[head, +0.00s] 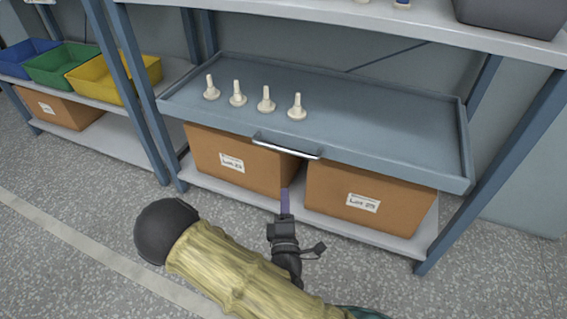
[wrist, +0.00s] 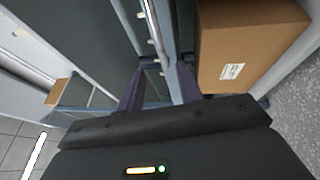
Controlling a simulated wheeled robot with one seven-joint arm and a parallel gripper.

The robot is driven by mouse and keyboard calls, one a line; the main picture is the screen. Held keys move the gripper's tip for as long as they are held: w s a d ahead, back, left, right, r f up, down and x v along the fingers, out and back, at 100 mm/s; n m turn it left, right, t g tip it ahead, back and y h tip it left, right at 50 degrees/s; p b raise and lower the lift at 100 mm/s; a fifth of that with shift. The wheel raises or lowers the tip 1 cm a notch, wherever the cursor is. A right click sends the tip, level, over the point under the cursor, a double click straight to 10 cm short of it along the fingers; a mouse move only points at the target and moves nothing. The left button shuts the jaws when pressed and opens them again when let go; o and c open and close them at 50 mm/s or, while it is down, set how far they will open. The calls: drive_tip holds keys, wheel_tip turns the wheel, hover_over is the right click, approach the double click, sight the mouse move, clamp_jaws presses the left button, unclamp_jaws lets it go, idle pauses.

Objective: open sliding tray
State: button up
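The sliding tray (head: 380,117) is a blue-grey shallow tray on the rack, with several cream bobbins (head: 266,100) standing upright along its left part. Its silver bar handle (head: 287,148) is on the front edge; a pale bar that looks like this handle (wrist: 156,28) shows at the top of the wrist view. My gripper (head: 284,193) is in front of and below the handle in the head view, apparently apart from it. In the wrist view, its two purple fingers (wrist: 160,70) are spread with nothing clearly held between them.
Two cardboard boxes, left (head: 240,163) and right (head: 368,198), sit on the shelf below the tray. Rack posts (head: 140,95) flank the tray. Blue, green and yellow bins (head: 105,80) stand on the left rack. The floor in front is clear.

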drive_tip(key=shift+a, duration=0.1)
idle(0.3)
drive_tip(key=b, duration=0.7)
approach(284, 148)
drive_tip(key=w, duration=1)
drive_tip(key=shift+a+r, duration=0.2)
drive_tip(key=shift+r, duration=0.2)
clamp_jaws()
